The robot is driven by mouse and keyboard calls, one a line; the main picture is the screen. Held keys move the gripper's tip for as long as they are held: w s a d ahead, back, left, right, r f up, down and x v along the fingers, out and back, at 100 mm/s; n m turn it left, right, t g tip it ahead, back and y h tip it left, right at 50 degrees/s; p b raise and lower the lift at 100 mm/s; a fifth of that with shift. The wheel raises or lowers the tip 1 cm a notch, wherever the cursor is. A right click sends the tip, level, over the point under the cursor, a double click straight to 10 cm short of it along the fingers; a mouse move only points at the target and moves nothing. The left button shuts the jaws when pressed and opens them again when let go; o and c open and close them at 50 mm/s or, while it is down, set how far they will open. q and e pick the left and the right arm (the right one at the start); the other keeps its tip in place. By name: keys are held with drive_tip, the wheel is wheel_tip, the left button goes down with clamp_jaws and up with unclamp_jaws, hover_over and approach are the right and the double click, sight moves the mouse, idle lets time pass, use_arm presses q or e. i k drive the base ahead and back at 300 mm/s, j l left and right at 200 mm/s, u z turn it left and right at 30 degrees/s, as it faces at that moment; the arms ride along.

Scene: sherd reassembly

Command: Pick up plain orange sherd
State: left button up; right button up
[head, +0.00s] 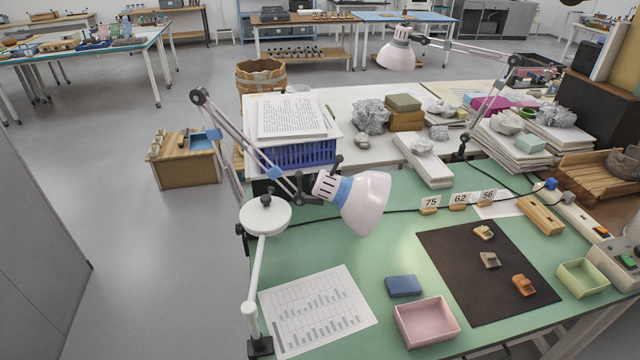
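An orange sherd (524,286) lies near the front right of the dark mat (450,268) on the green table. It looks lumpy, and it is too small here to tell whether its surface is plain or patterned. A grey-brown sherd (490,260) lies behind it, and a pale yellow sherd (484,232) lies farther back on the same mat. The three are apart from each other. Neither of my grippers shows in the head view.
A pink tray (426,338) and a blue block (403,286) stand left of the mat. A pale green tray (582,294) stands right of it. Number cards (459,199) and a wooden block (540,215) stand behind. A lamp (365,203) overhangs the table's left part.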

sight(523, 285)
drive_tip(key=j+z, duration=0.15)
drive_tip(key=z, duration=1.35)
drive_tip(key=l, duration=0.15)
